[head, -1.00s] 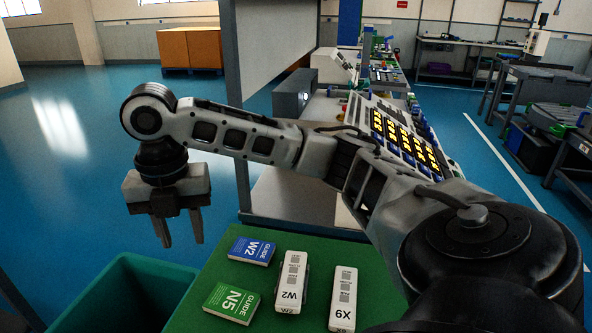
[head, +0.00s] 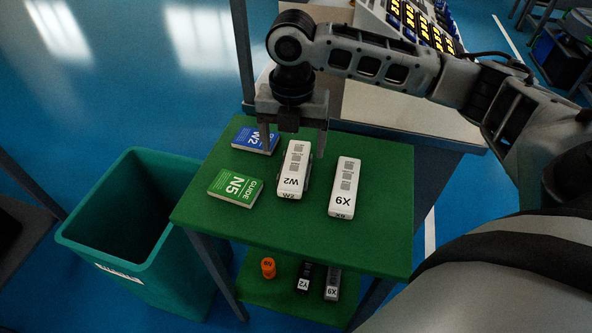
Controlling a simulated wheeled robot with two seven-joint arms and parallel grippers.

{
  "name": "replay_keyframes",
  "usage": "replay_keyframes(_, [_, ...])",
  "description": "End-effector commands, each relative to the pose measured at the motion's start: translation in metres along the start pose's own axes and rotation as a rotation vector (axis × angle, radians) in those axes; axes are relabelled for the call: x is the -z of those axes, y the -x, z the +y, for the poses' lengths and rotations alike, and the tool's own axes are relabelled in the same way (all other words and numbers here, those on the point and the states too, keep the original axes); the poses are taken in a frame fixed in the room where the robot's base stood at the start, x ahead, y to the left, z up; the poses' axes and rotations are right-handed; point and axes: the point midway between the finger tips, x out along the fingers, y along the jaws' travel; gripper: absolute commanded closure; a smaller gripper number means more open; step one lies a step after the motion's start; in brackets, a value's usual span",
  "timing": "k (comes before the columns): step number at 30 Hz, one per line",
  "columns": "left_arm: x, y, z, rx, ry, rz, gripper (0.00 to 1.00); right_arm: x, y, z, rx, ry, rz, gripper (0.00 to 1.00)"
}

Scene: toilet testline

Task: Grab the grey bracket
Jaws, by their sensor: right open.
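I cannot make out a grey bracket for certain in the head view. A white box marked W2 (head: 294,172) lies on the green table top (head: 375,235), with a thin grey edge showing along its side. My right gripper (head: 293,148) is open, pointing down over the far end of this box, with its fingers apart on either side. I cannot tell how high the fingertips are above the table. A small grey item marked X9 (head: 333,284) stands on the lower shelf. My left gripper is not in view.
A white box marked X9 (head: 344,187), a blue W2 guide (head: 250,140) and a green N5 guide (head: 235,188) lie on the table. A green bin (head: 135,165) stands at its left. The lower shelf holds an orange item (head: 268,268) and a black Y2 item (head: 305,277).

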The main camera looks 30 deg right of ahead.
Motion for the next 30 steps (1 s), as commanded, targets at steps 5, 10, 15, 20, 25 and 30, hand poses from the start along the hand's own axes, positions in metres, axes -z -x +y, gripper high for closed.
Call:
replay_keyframes(5, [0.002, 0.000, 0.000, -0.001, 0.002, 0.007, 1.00, 0.000, -0.013, -0.001, 0.001, -0.001, 0.000, 0.20])
replay_keyframes(10, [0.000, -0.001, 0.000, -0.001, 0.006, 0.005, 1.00, -0.003, -0.035, -0.003, 0.004, -0.002, 0.001, 0.20])
replay_keyframes(15, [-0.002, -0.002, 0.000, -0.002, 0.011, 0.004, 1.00, -0.003, -0.057, -0.003, 0.002, 0.000, 0.000, 0.20])
replay_keyframes(20, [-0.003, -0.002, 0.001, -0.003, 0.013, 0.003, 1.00, -0.003, -0.063, -0.003, 0.000, 0.000, -0.001, 0.20])
replay_keyframes(25, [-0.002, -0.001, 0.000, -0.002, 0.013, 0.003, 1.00, -0.003, -0.063, -0.003, 0.000, 0.001, -0.001, 0.23])
replay_keyframes(30, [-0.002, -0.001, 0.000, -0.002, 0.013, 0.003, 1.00, -0.003, -0.062, -0.003, 0.000, 0.001, -0.001, 0.68])
